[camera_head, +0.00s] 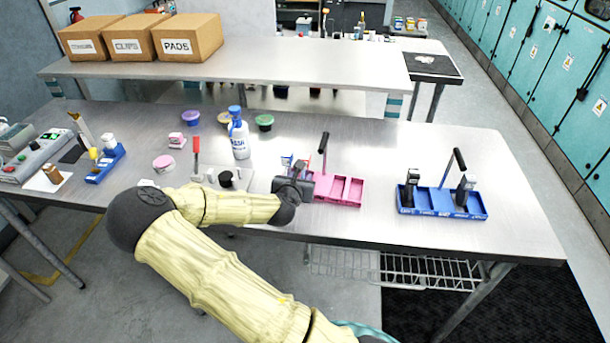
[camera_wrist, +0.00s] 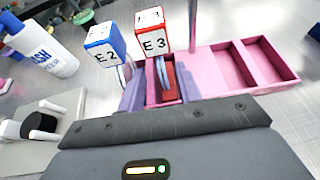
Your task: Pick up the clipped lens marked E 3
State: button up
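The clipped lens marked E 3 (camera_wrist: 153,42) has a white label with red edges in the wrist view. It stands upright above a compartment of the pink tray (camera_wrist: 238,62), with a red clip and metal part below it. My gripper (camera_wrist: 161,84) is open, its two fingers on either side of the lower part of E 3, with gaps showing. Contact cannot be seen. A blue-edged lens marked E 2 (camera_wrist: 104,50) stands just left of E 3, beside the left finger. In the head view my gripper (camera_head: 294,184) is at the left end of the pink tray (camera_head: 340,203) and partly hides the lenses.
The pink tray's upright handle (camera_head: 323,144) rises near my gripper. A blue-and-white bottle (camera_head: 239,138) stands behind left. A grey plate with a black knob (camera_head: 226,179) lies left. A blue tray (camera_head: 440,212) stands right, with clear table between the trays.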

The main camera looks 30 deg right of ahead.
aim_at(305, 172)
jog(key=shift+p+x, duration=0.7)
jog(key=shift+x, duration=1.9)
jog(key=shift+s+d+r, duration=0.1)
jog(key=shift+r, duration=0.05)
grip_shut()
